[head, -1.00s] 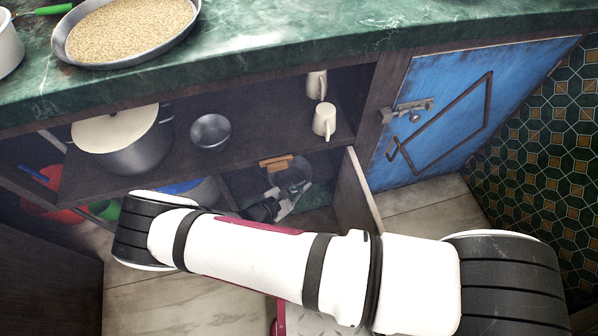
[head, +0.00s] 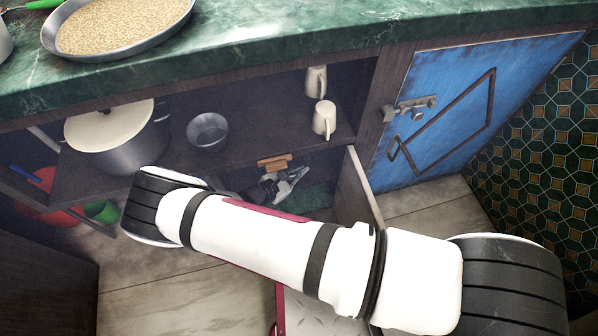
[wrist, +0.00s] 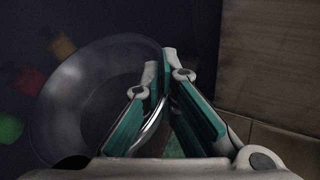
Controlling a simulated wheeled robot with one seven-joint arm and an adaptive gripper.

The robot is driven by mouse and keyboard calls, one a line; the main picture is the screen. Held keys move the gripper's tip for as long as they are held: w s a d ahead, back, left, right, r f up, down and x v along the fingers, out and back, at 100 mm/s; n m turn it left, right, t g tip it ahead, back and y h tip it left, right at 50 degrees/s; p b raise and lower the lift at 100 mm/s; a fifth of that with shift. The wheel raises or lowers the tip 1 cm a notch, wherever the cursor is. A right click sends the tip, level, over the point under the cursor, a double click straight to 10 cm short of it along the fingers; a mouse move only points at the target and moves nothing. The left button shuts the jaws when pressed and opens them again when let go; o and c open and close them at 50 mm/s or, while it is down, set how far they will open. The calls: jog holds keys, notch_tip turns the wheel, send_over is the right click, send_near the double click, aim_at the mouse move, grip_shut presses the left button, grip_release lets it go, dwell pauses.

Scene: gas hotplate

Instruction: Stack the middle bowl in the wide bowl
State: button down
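My gripper (head: 290,178) is low in the open cabinet, under the shelf board's front edge. In the wrist view a round, grey, see-through-looking bowl (wrist: 75,100) fills the left half. Its near rim passes between my fingers (wrist: 161,72), whose tips are close together, so the gripper looks shut on that rim. The head view does not clearly show this bowl. A smaller-looking metal bowl (head: 207,131) stands upright on the shelf, apart from my gripper. The frames do not settle which bowl is the middle or the wide one.
A lidded pot (head: 125,150) stands left of the shelf bowl, and two cream mugs (head: 324,118) stand to its right. A brown wooden item (head: 274,161) is near my gripper. An open door (head: 357,195) borders the right. Red and green items (head: 103,211) lie lower left.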

jog(key=shift+f+b, duration=0.3)
jog(key=shift+f, duration=0.15)
jog(key=shift+f, duration=0.1)
jog(key=c, duration=1.8)
grip_release()
jog(key=shift+r+p, duration=0.55)
jog(key=shift+r, duration=0.2)
jog(key=p+v, duration=0.2)
jog(key=v, duration=1)
jog(key=shift+f, duration=0.1)
jog(key=shift+s, duration=0.15)
